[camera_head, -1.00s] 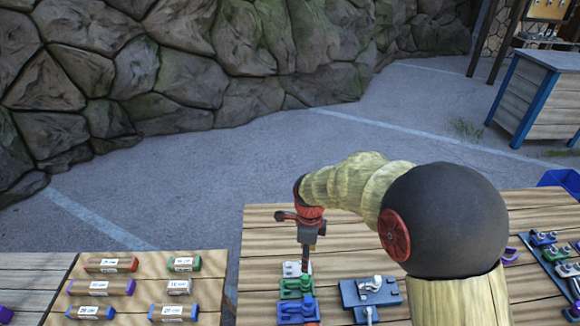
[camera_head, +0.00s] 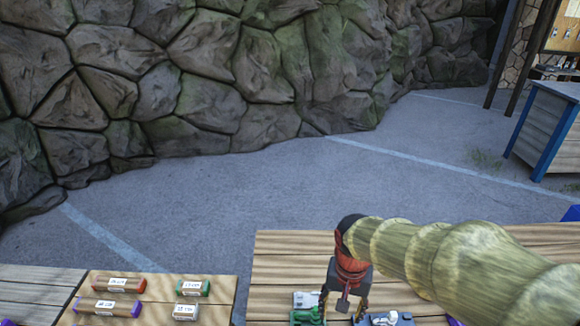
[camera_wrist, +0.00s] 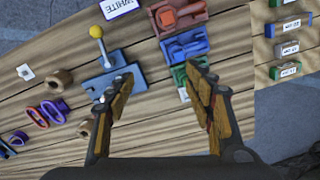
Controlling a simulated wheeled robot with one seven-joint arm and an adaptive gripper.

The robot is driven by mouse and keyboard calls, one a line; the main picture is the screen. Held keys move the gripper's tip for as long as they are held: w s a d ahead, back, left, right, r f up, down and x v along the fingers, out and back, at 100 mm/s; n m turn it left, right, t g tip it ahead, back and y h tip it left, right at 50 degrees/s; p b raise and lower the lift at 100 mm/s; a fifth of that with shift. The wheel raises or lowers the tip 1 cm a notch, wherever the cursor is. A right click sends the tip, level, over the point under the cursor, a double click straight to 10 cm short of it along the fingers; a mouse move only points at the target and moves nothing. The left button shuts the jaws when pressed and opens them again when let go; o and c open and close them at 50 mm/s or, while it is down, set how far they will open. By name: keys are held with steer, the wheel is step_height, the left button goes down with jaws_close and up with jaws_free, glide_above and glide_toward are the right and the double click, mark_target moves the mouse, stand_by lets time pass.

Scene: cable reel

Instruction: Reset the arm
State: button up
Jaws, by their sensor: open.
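My gripper (camera_wrist: 158,98) is open and empty in the wrist view, its two fingers wide apart above the wooden table (camera_wrist: 155,118). In the head view my gripper (camera_head: 348,302) hangs over the front part of the table at the bottom of the picture. Beyond the fingertips in the wrist view are a blue fixture with a yellow-knobbed post (camera_wrist: 97,32), and a row of red (camera_wrist: 178,16), blue (camera_wrist: 185,46) and green (camera_wrist: 180,74) clamp-like blocks. The fingers touch none of them as far as I can see.
Left of the work table, another table (camera_head: 222,285) holds several labelled cylinders, such as a red-ended one (camera_head: 118,284). In the wrist view, rings and spools (camera_wrist: 52,112) lie at left, with a WHITE label (camera_wrist: 118,8) at top. A stone wall (camera_head: 200,80) stands behind open pavement.

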steer(key=s+d+r+n+t+b, duration=0.3)
steer(key=s+d+r+t+b, duration=0.2)
steer(key=s+r, duration=0.4)
steer(key=shift+s+d+t+b, duration=0.3)
steer(key=shift+s+d+b, duration=0.35)
steer(key=shift+s, duration=0.6)
steer(key=shift+d, duration=0.1)
